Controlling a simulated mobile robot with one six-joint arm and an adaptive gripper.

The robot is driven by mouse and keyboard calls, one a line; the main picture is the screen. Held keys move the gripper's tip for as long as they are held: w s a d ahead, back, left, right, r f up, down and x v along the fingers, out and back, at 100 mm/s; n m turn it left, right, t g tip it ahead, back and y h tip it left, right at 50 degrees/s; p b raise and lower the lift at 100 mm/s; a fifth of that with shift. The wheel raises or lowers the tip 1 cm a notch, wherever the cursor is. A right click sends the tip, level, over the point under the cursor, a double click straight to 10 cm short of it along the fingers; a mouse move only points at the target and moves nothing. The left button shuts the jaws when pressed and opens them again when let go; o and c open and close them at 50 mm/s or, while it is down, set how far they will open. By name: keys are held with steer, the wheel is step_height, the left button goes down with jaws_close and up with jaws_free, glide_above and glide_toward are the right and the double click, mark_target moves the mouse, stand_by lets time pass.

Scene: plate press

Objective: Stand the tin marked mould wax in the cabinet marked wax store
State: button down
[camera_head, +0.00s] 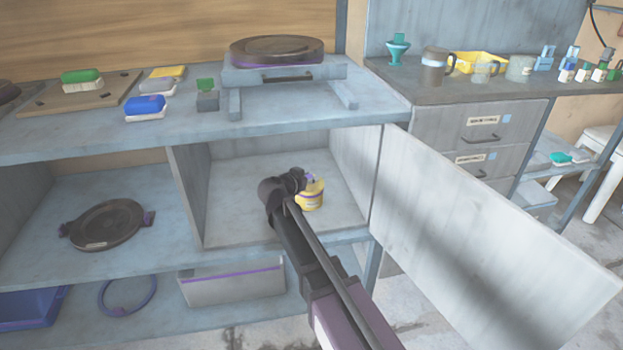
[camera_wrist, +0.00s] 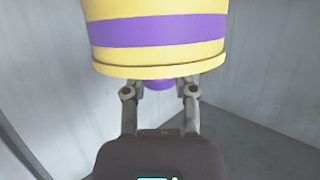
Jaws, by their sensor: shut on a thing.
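A yellow tin with a purple band (camera_head: 312,196) is inside the open cabinet under the bench. It fills the top of the wrist view (camera_wrist: 155,35). My gripper (camera_head: 296,182) is shut on the tin and reaches into the cabinet from the front. The tin looks upright. I cannot tell whether its base touches the cabinet floor (camera_head: 230,215). No lettering on the tin can be read. The cabinet door (camera_head: 480,240) stands wide open to the right, and no mark on the cabinet can be read from here. The fingertips are partly hidden behind the tin in the wrist view.
The bench top (camera_head: 60,130) is overhead. A dark round plate (camera_head: 105,224) lies on the open shelf to the left. The cabinet floor around the tin is clear.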

steer(key=shift+f, duration=0.15)
steer(key=shift+c, duration=2.1)
jaws_free()
steer(key=shift+r, duration=0.2)
steer(key=p+v, duration=0.4)
steer(key=v, duration=0.8)
